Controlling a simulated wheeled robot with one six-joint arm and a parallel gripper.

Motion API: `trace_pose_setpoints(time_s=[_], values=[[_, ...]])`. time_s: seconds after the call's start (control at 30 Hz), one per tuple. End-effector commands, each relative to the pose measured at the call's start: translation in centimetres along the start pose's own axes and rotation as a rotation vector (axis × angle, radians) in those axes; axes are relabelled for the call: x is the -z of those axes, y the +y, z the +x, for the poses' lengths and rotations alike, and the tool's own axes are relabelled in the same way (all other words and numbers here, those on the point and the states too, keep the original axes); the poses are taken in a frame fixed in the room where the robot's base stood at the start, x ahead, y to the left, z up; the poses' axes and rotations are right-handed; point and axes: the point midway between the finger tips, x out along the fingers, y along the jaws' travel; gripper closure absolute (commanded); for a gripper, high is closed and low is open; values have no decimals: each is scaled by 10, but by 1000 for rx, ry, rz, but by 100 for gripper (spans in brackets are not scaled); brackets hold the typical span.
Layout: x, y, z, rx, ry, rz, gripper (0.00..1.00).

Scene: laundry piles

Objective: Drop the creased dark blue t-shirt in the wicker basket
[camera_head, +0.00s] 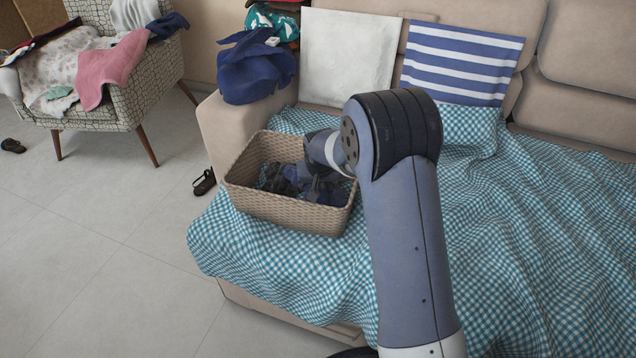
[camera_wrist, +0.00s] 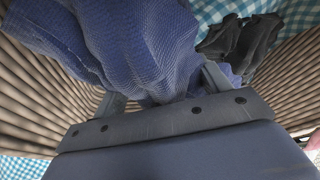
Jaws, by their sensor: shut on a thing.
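The wicker basket (camera_head: 285,212) stands on the checked sofa cover, and its ribbed walls rise on both sides in the wrist view (camera_wrist: 32,100). My gripper (camera_wrist: 160,92) is down inside the basket. It is shut on the creased dark blue t-shirt (camera_wrist: 135,40), which bunches up between and beyond the fingers. In the head view the shirt (camera_head: 328,192) shows only in part, low in the basket, and my arm hides much of it. I cannot tell whether the shirt touches the basket floor.
Dark clothing (camera_wrist: 245,40) lies in the basket beyond the shirt. A blue garment (camera_head: 255,68) hangs over the sofa arm (camera_head: 235,125). A white cushion (camera_head: 345,60) and a striped cushion (camera_head: 460,65) lean at the back. A patterned armchair (camera_head: 150,95) with clothes stands left.

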Motion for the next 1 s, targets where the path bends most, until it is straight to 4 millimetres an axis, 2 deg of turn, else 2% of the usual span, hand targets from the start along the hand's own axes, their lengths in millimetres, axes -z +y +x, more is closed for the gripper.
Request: trace_pose_setpoints(time_s=[0.4, 0.43, 0.7, 1.0], values=[[-5, 0, 11, 0, -2, -1, 58], [-6, 0, 11, -1, -3, -1, 27], [-8, 0, 14, -1, -8, -2, 6], [-8, 0, 11, -2, -10, -3, 6]])
